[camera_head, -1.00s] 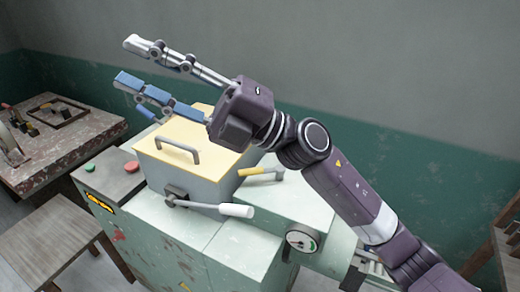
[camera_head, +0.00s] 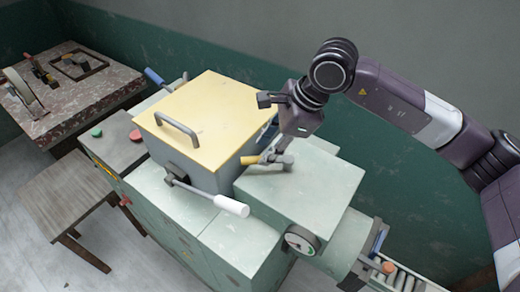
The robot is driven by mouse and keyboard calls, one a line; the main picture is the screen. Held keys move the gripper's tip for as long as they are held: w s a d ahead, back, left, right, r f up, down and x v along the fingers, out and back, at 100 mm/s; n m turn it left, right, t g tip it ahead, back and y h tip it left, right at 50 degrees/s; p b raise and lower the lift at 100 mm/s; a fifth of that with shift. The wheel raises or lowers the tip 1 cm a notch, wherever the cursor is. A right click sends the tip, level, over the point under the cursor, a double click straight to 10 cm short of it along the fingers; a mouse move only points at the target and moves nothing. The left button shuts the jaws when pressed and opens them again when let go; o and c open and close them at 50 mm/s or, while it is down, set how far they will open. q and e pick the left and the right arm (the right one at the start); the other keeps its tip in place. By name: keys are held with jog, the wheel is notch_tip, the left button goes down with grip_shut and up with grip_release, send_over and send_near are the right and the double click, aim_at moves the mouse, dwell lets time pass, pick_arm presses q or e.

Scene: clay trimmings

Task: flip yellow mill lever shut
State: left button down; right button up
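The yellow mill lever (camera_head: 250,160) lies low beside the right wall of the yellow-lidded box on the pale green mill. Its yellow grip points left, toward the box. My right gripper (camera_head: 276,157) reaches down from the upper right, with its fingertip end at the lever's grey pivot end. The fingers overlap the lever there, so I cannot tell whether they touch it or how far apart they are. The yellow lid (camera_head: 215,105) with a grey handle is down on the box. My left gripper is not in view.
A white-gripped lever (camera_head: 231,206) sticks out at the box's front. A blue-gripped lever (camera_head: 154,77) stands behind the box. A round gauge (camera_head: 300,241) sits on the mill's right end. A wooden stool (camera_head: 70,192) and a cluttered table (camera_head: 85,112) stand at left.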

aim_at(258, 158)
jog(key=shift+p+x, duration=0.65)
jog(key=shift+x, duration=1.6)
jog(key=shift+w, duration=0.1)
grip_shut()
